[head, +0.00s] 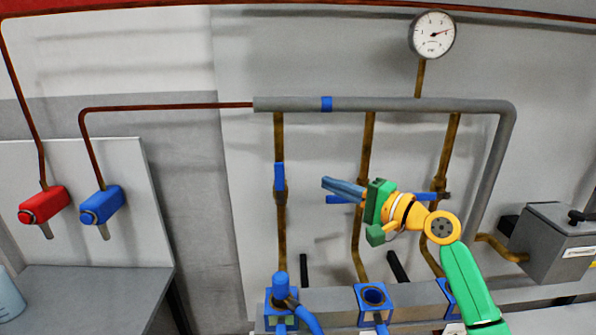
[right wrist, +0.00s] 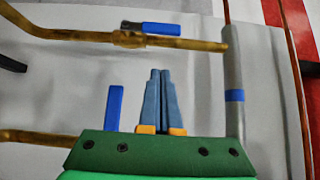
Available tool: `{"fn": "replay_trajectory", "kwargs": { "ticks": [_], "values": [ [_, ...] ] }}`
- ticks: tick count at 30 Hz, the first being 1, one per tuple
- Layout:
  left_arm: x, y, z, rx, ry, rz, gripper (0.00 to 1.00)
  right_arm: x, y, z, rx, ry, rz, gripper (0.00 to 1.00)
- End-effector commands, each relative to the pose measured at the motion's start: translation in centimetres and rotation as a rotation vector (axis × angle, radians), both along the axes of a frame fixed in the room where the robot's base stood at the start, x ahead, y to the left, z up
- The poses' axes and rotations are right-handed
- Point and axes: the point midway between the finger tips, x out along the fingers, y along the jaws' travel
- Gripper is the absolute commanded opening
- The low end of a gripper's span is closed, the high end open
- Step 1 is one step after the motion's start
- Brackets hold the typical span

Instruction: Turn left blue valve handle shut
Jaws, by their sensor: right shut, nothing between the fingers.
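The left blue valve handle (head: 280,176) is on the leftmost brass pipe and stands upright, in line with the pipe. In the right wrist view the same handle (right wrist: 162,29) lies along the upper brass pipe, beyond the fingertips. My right gripper (head: 324,183) is shut and empty, to the right of that handle and apart from it. Its closed blue-grey fingers (right wrist: 160,74) point toward the left valve's pipe. My left gripper is not in view.
The middle valve handle (head: 338,200) lies crosswise, partly behind my right gripper; it also shows beside the fingers in the right wrist view (right wrist: 115,108). The right handle (head: 424,196) is crosswise too. A grey manifold pipe (head: 400,105) runs above; blue fittings (head: 373,296) stand below.

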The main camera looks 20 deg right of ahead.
Motion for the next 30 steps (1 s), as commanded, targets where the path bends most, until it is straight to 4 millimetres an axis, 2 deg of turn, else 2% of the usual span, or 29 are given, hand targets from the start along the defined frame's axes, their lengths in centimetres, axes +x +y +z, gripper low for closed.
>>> {"fn": "replay_trajectory", "kwargs": {
  "ticks": [1,7,12,15,30],
  "values": [
    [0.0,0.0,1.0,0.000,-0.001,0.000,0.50,1.0,0.5,0.6,0.005,0.001,0.001,0.00],
    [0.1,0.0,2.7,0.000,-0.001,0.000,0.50,4.3,2.9,0.5,0.000,0.002,0.002,0.00],
    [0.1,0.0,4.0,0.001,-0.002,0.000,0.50,4.9,5.2,0.4,-0.002,0.001,0.001,0.00],
    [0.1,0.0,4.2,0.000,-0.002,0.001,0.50,5.1,5.9,0.1,-0.002,0.001,0.000,0.00],
    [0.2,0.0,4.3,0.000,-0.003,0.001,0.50,5.2,6.1,0.0,-0.001,0.000,-0.001,0.00]
  ]
}}
